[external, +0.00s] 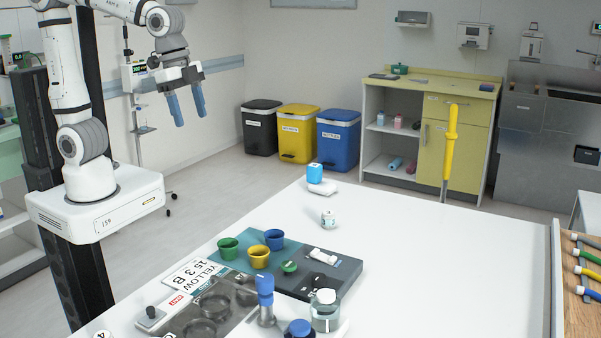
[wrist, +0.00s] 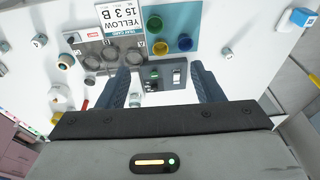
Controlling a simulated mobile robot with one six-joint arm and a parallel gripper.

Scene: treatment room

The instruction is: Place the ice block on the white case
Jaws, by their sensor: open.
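A small light-blue block with a pale label (external: 314,173), which looks like the ice block, is at the far left edge of the white table. A low white rounded thing (external: 322,188), likely the white case, is right at its foot. I cannot tell whether the block rests on it or stands just behind it. In the wrist view the blue block (wrist: 302,17) and the white thing (wrist: 283,22) are at the top right, close together. My gripper (external: 190,116) is open and empty, raised high left of the table; its blue fingers (wrist: 161,90) are wide apart in the wrist view.
A grey-teal tray (external: 332,262) holds green, yellow and blue cups (external: 273,239) and small items. A small white jar (external: 328,218) stands between tray and block. A glass jar (external: 325,312) and blue-topped items are at the front. The table's right side (external: 450,270) is clear.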

